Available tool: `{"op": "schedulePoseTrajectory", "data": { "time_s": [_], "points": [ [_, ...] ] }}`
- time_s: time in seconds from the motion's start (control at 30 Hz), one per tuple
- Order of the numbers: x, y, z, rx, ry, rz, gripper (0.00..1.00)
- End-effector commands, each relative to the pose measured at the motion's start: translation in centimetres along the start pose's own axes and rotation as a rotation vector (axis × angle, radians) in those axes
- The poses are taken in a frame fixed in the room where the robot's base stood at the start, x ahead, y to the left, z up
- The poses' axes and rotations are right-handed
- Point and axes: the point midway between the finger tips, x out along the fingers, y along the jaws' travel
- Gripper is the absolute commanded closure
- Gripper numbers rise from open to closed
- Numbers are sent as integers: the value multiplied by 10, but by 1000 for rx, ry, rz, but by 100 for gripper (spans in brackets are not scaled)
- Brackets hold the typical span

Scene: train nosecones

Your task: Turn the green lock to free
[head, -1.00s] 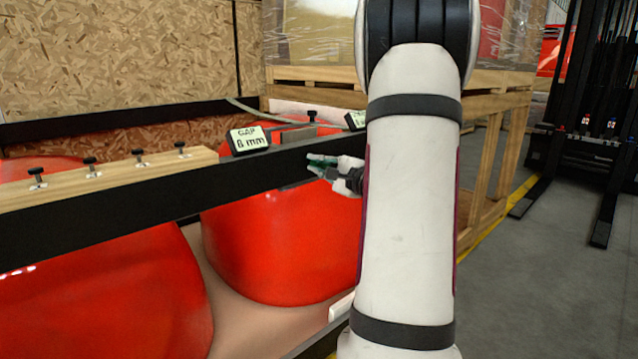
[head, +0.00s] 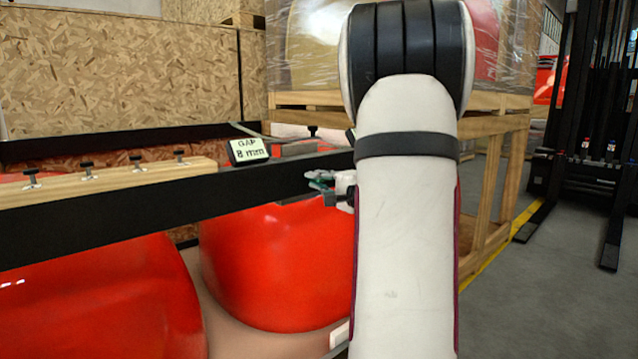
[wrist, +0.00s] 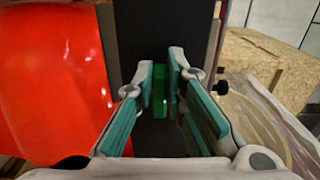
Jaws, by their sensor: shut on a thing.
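The green lock (wrist: 160,92) is a small upright green piece on the dark beam in the wrist view. My gripper (wrist: 165,84) has its green-padded fingers closed around it, one on each side. In the head view my gripper (head: 326,184) is at the front face of the black beam (head: 240,190), partly hidden by my arm. I cannot tell the lock apart from the green finger pads there. The lock's exact angle is unclear.
A "GAP 8 mm" sign (head: 249,150) stands on the beam. Red nosecones (head: 275,265) lie below it. A wooden strip with several black knobs (head: 110,180) is at left. A wrapped wooden crate (head: 490,190) stands behind my arm, with open floor at right.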

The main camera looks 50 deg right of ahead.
Motion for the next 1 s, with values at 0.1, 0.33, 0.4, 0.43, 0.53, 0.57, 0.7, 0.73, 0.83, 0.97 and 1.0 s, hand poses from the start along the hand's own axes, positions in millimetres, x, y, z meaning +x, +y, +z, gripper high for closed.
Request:
{"op": "schedulePoseTrajectory", "data": {
  "time_s": [0.1, 0.33, 0.4, 0.43, 0.53, 0.57, 0.7, 0.73, 0.83, 0.97, 1.0],
  "points": [
    [0, 1, 1, 0, -1, 3, 100],
    [0, 1, 1, 0, -1, 3, 68],
    [0, 1, 0, 1, -1, 2, 68],
    [0, 1, 0, 1, -1, 2, 68],
    [0, 1, 0, 1, -1, 2, 68],
    [0, 1, 0, 1, -1, 1, 68],
    [-5, 1, 0, 1, 1, 2, 68],
    [-8, 1, 0, 1, 2, 2, 68],
    [-22, 0, -1, 0, 2, 1, 68],
    [-49, 0, -1, 1, 4, 1, 68],
    [-57, 0, -1, 0, 3, 2, 68]
  ]
}}
